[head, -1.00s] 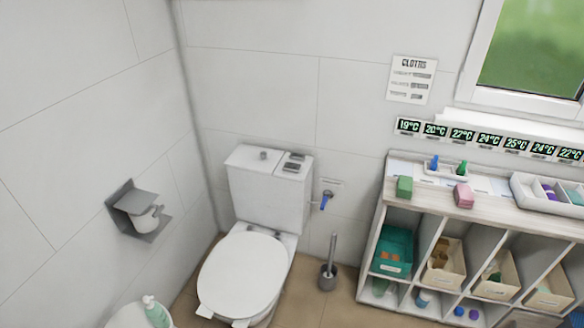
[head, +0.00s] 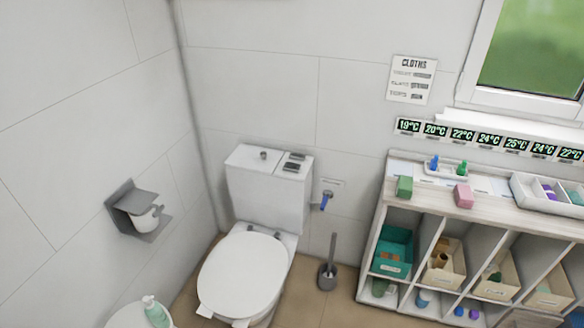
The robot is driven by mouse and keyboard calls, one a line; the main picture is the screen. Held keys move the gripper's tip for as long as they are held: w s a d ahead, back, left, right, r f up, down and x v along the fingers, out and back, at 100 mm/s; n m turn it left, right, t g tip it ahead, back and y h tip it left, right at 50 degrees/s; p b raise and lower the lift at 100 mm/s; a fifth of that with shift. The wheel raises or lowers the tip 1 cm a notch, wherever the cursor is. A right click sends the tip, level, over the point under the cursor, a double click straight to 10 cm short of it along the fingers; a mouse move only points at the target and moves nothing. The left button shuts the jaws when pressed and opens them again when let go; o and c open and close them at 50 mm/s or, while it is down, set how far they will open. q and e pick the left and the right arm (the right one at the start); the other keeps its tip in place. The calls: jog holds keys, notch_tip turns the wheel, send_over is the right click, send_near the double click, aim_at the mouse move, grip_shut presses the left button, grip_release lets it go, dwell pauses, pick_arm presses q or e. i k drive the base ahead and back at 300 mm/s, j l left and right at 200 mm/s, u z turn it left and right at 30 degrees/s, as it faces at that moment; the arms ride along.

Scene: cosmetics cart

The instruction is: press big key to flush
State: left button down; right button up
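A white toilet (head: 243,275) stands in the corner with its lid down. Its cistern (head: 265,205) is behind the bowl, against the back wall. On the right part of the cistern top are two dark grey flush keys (head: 294,161), one behind the other; they are too small to tell clearly which is bigger. A small round grey knob (head: 263,155) sits on the cistern top to their left. Neither of my grippers shows in the head view.
A toilet paper holder (head: 138,210) is on the left wall. A shelf unit (head: 440,207) with bins fills the right side. A soap bottle (head: 156,311) is at the bottom left.

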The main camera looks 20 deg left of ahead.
aim_at(288, 167)
jog(key=i+l+u, duration=0.1)
jog(key=i+l, duration=0.15)
jog(key=i, duration=0.3)
jog(key=i+l+u, duration=0.15)
jog(key=i+l, duration=0.15)
jog(key=i, duration=0.2)
jog(key=i+l+u, duration=0.1)
jog(key=i+l, duration=0.25)
jog(key=i, duration=0.65)
